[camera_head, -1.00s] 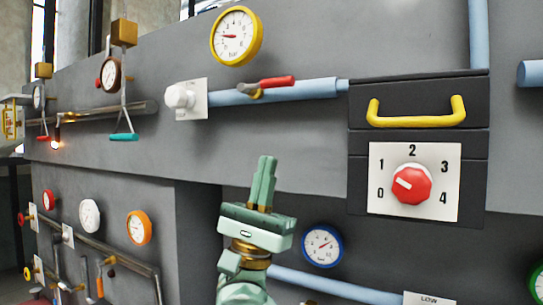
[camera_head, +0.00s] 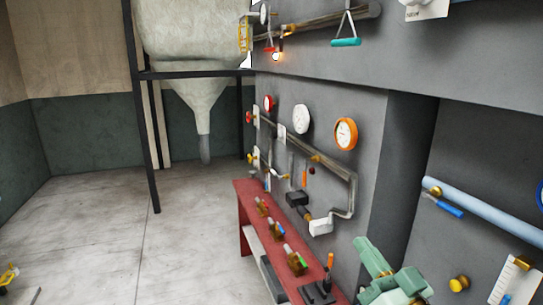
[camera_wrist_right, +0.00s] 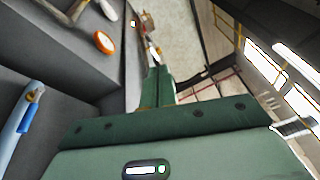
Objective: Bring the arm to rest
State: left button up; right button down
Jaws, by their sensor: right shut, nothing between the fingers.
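My right gripper (camera_head: 372,257) is pale green and shows at the lower right of the head view, in front of the grey press wall. Its two fingers lie together, shut, with nothing between them. In the right wrist view the shut fingers (camera_wrist_right: 158,88) point up the picture, away from the green gripper body. The gripper looks clear of the wall and the bench, though the exact gap cannot be told.
A red bench (camera_head: 246,205) with several small fittings stands along the wall. An orange gauge (camera_head: 345,134), a white gauge (camera_head: 301,118) and a blue pipe (camera_head: 480,214) are on the wall. A hopper (camera_head: 197,40) on a dark frame stands behind.

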jog(key=s+d+f+n+g+h, duration=0.2)
jog(key=s+d+f+g+h, duration=0.15)
jog(key=f, duration=0.55)
jog(key=s+d+f+n+g+h, duration=0.2)
jog(key=s+f+g+h, duration=0.2)
jog(key=f, duration=0.5)
jog(key=s+d+f+n+g+h, duration=0.2)
jog(key=s+d+f+g+h, duration=0.45)
jog(key=s, duration=0.55)
jog(key=s+a+f+g+y+b, duration=0.1)
jog(key=s+a+f+y+b, duration=0.15)
jog(key=f, duration=1.35)
jog(key=s+a+f+g+y+b, duration=0.15)
jog(key=f+b, duration=0.25)
jog(key=f, duration=1.3)
jog(key=s+f+m+g+y+b, duration=0.2)
jog(key=s+f+b, duration=0.4)
jog(key=s+f, duration=1.3)
notch_tip(320, 180, down, 4)
jog(key=shift+s+r+m+g+b, duration=0.25)
jog(key=shift+s+m+g+b, duration=0.1)
jog(key=shift+m, duration=0.35)
